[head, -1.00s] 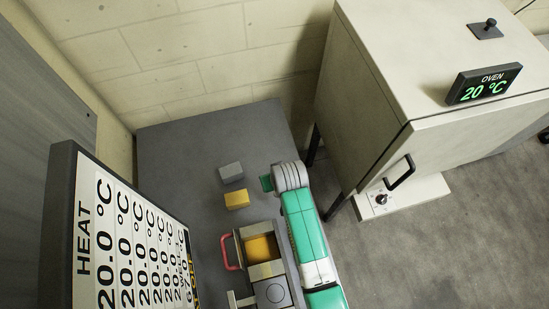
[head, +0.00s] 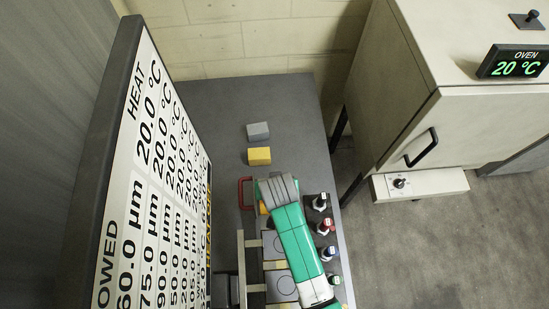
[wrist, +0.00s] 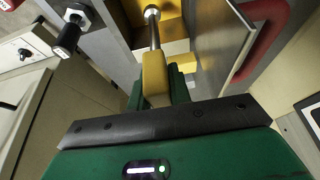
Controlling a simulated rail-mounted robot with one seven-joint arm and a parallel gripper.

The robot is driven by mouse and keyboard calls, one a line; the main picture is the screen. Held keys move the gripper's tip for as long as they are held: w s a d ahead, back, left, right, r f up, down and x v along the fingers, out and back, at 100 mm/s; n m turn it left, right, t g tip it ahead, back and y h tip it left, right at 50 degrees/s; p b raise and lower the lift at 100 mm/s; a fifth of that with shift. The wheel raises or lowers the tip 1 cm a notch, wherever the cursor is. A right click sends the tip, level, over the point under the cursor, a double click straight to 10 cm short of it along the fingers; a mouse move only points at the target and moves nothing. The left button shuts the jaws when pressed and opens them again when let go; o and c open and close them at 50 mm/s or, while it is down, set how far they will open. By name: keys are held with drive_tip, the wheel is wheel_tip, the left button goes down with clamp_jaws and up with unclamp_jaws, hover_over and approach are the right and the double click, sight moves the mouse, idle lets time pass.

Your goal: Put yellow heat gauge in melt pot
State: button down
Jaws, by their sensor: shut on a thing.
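My gripper (wrist: 160,88) is shut on the yellow heat gauge (wrist: 155,75), seen in the wrist view. The gauge has a yellow handle and a thin metal stem with a round end pointing away from my gripper. Beyond it is an open metal box with a yellow inside (wrist: 158,38), which I take to be the melt pot but cannot confirm. In the head view my arm covers most of this box, and only a sliver of yellow (head: 262,208) shows. The stem overlaps the box opening in the wrist view; I cannot tell whether it is inside.
A red handle (head: 245,193) sticks out left of the box. A grey block (head: 258,131) and a yellow block (head: 259,156) lie behind it. Several small upright items (head: 325,226) with coloured bands stand along the right edge. An oven (head: 420,120) stands right; the bench's back is clear.

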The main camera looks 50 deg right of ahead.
drive_tip(key=shift+f, duration=2.5)
drive_tip(key=c, duration=1.3)
unclamp_jaws()
drive_tip(key=p+v, duration=0.1)
drive_tip(key=v, duration=1.1)
